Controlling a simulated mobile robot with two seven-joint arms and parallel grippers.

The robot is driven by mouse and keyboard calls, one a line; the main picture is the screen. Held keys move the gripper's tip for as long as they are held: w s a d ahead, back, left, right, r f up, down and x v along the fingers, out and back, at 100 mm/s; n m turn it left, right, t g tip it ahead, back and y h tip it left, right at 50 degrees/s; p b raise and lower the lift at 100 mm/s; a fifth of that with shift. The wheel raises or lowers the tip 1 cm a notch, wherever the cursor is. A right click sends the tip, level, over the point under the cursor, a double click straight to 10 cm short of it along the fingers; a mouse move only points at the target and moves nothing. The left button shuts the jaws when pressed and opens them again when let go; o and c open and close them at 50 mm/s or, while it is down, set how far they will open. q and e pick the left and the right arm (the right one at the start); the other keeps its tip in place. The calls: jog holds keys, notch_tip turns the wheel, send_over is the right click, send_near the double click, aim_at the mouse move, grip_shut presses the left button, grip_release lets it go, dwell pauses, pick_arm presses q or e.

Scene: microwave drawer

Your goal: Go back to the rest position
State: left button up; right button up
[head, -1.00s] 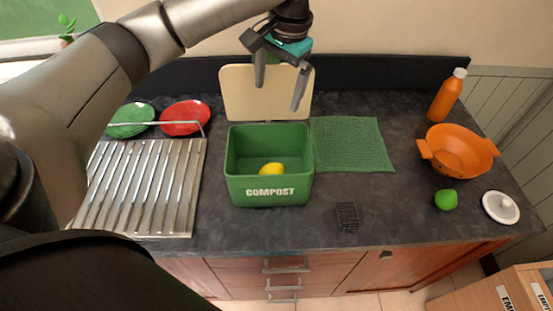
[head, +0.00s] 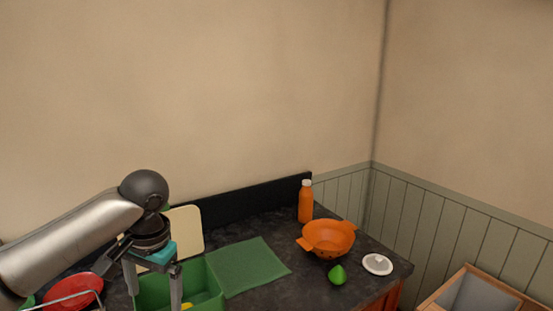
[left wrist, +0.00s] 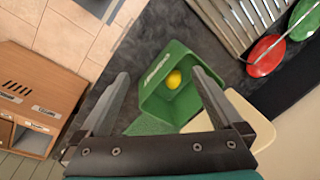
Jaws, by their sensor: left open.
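My left gripper (head: 154,283) is open and empty. In the head view it hangs in front of the green compost bin (head: 205,285). In the left wrist view its two fingers (left wrist: 157,98) spread to either side of the bin (left wrist: 155,103), which lies below them. A yellow fruit (left wrist: 174,79) rests inside the bin; a little of it also shows in the head view. My right gripper is in neither view.
An orange bottle (head: 306,202), an orange colander (head: 328,240), a green fruit (head: 338,275) and a white lid (head: 377,264) stand at the counter's right. A green mat (head: 247,266) lies beside the bin. A red plate (head: 73,291) and metal rack (left wrist: 232,20) are on its other side. A wooden bin unit (left wrist: 35,90) stands on the floor.

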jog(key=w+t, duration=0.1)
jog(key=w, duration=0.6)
pick_arm(q)
jog(key=s+d+f+m+t+h, duration=0.2)
jog(key=s+d+f+h, duration=0.2)
jog(key=s+d+f, duration=0.85)
jog(key=s+a+f+n+t+y, duration=0.1)
jog(key=s+a+f+n+y, duration=0.2)
jog(key=s+a, duration=0.55)
notch_tip(320, 180, down, 32)
jog(key=s+d+g+b, duration=0.1)
jog(key=s+d+b, duration=0.1)
jog(key=b, duration=0.7)
jog(key=s+a+f+b, duration=0.1)
jog(key=s+f+b, duration=0.3)
jog(key=s+f, duration=0.4)
jog(key=s+a+f+g+b, duration=0.1)
jog(key=s+f+b, duration=0.4)
jog(key=f, duration=1)
jog(key=s, duration=0.3)
jog(key=shift+a+m+g+h, duration=0.3)
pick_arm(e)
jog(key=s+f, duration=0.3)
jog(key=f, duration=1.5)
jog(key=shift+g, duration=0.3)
